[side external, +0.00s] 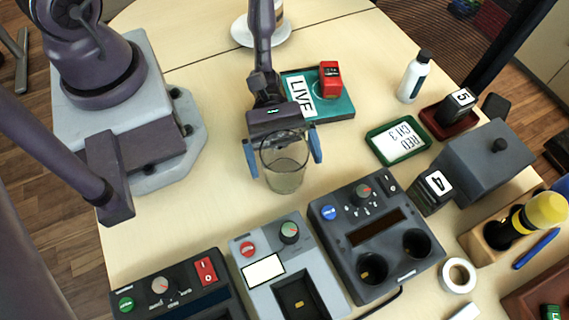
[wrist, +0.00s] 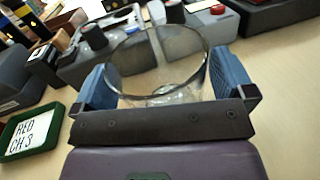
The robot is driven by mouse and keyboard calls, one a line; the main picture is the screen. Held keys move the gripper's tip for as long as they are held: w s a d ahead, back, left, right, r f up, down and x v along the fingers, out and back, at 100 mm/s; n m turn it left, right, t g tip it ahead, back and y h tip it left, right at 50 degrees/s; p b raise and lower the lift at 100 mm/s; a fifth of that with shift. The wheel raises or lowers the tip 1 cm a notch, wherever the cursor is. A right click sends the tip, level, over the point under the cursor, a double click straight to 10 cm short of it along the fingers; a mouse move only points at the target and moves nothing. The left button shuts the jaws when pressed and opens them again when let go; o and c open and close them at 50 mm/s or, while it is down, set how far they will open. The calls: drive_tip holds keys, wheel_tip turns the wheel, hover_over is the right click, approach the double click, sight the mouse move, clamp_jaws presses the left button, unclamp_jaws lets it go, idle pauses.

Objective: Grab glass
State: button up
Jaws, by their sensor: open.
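A clear glass (side external: 285,172) stands upright on the light wooden table, its lower part tinted greyish. My gripper (side external: 283,160) is open, with one blue finger on each side of the glass in the side view. In the wrist view the glass (wrist: 160,70) shows between the two blue fingers of my gripper (wrist: 168,88), its round rim facing the camera. A gap seems to show beside each finger, but I cannot tell whether either one touches the glass.
Grey and dark control boxes (side external: 375,236) stand just in front of the glass. A teal tray (side external: 338,106) with a LIVE card and red block lies behind. A green-framed sign (side external: 398,140), a white bottle (side external: 413,77) and a tape roll (side external: 458,275) are to the right.

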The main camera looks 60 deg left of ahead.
drive_tip(key=shift+d, duration=0.15)
drive_tip(key=c, duration=0.9)
drive_tip(key=shift+r, duration=0.1)
drive_tip(key=shift+c, duration=0.2)
